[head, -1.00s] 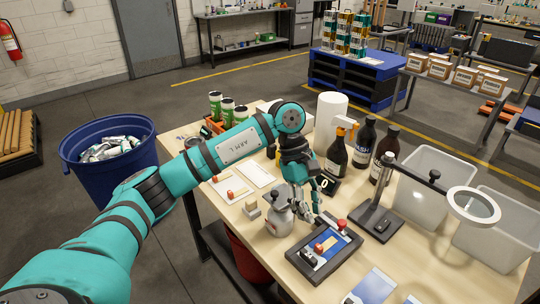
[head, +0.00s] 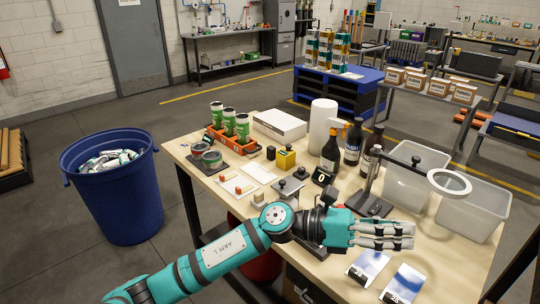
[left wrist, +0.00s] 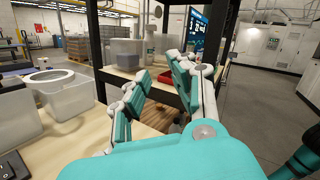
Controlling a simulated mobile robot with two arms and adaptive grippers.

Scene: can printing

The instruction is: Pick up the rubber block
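A small beige block (head: 258,201), which may be the rubber block, sits near the table's front left edge; I cannot tell its material. My left gripper (head: 400,236) is well to the right of it, above the table's front right part, pointing right. In the left wrist view my left gripper (left wrist: 158,92) has its fingers apart with nothing between them. My left forearm crosses the front of the table and hides part of the dark tray there. My right gripper is not in view.
A lamp magnifier (head: 449,183) and clear bins (head: 415,180) stand at the right. Printed cards (head: 404,284) lie at the front. A blue barrel (head: 117,190) stands left of the table.

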